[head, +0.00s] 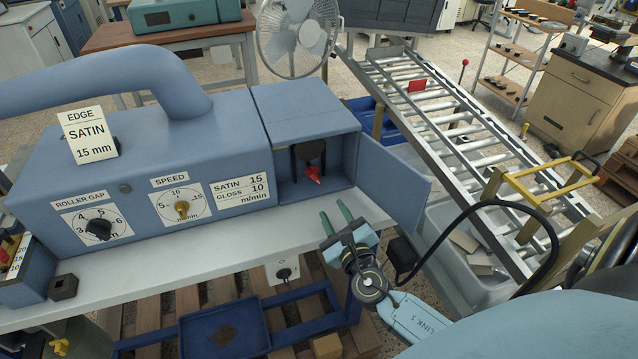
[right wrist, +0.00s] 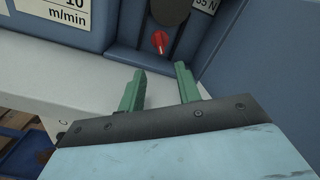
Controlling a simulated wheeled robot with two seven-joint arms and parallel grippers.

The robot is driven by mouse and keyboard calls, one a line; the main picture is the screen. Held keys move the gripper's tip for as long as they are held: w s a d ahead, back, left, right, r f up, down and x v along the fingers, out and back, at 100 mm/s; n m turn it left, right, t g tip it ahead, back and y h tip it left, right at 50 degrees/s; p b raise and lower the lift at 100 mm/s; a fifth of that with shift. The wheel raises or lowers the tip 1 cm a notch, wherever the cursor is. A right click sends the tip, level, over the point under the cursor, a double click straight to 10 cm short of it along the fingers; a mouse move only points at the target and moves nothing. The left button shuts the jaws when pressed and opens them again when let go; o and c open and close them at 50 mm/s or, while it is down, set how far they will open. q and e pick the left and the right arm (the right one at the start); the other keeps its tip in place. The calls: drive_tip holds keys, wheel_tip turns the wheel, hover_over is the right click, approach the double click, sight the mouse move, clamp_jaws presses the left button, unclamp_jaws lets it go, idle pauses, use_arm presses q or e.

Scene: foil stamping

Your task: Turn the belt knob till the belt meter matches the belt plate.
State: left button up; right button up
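A red knob (head: 314,174) sits inside the open compartment at the right end of the blue machine. It also shows in the right wrist view (right wrist: 160,42), its pointer tilted. Just above it is a dark rounded part (head: 309,150); I cannot tell what it is. No belt meter reading can be made out. My right gripper (head: 334,214) is open and empty, in front of and below the red knob, apart from it. My left gripper is not in view.
The compartment's blue door (head: 398,190) stands open to the right of my right gripper. The pale bench top (head: 215,245) in front is mostly clear. The roller gap dial (head: 98,227) and speed dial (head: 181,206) are on the machine's front. A roller conveyor (head: 470,150) stands right.

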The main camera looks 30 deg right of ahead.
sight(317, 181)
drive_tip(key=x, duration=1.1)
drive_tip(key=shift+b, duration=0.3)
drive_tip(key=shift+c, duration=0.3)
drive_tip(key=shift+s, duration=0.1)
clamp_jaws()
